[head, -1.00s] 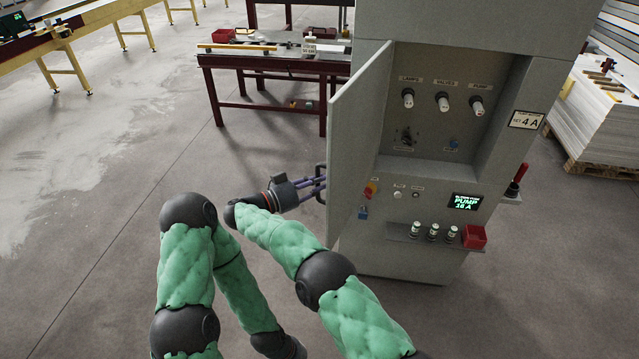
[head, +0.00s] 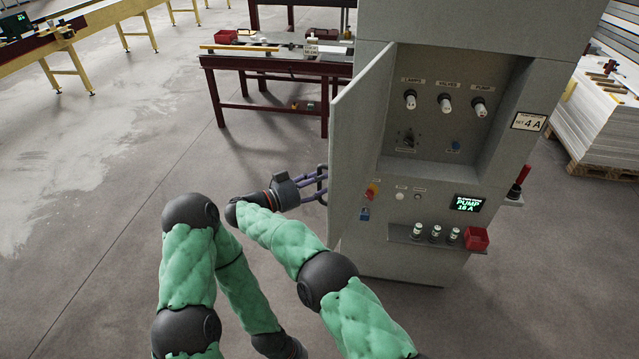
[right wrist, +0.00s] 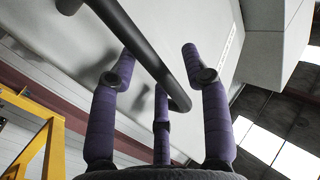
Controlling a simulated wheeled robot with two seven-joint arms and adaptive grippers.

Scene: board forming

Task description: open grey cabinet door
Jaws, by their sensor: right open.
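The grey cabinet (head: 480,60) stands right of centre in the head view. Its door (head: 358,130) is swung open to the left, and the recess behind it shows. A dark bar handle (head: 322,184) sits on the door's outer face; it crosses the right wrist view (right wrist: 135,45) diagonally. My right gripper (head: 312,185) is at the handle, with its purple fingers (right wrist: 160,75) open around the bar and not closed on it. Whether a finger touches the bar is unclear. My left arm (head: 190,265) is at the lower left; its gripper is not in view.
The recess holds several white fuse-like knobs (head: 445,104). A small shelf (head: 420,236) below carries several cylinders and a red bin (head: 476,238). A dark red workbench (head: 265,68) stands behind the door. A pallet stack (head: 605,115) is at right.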

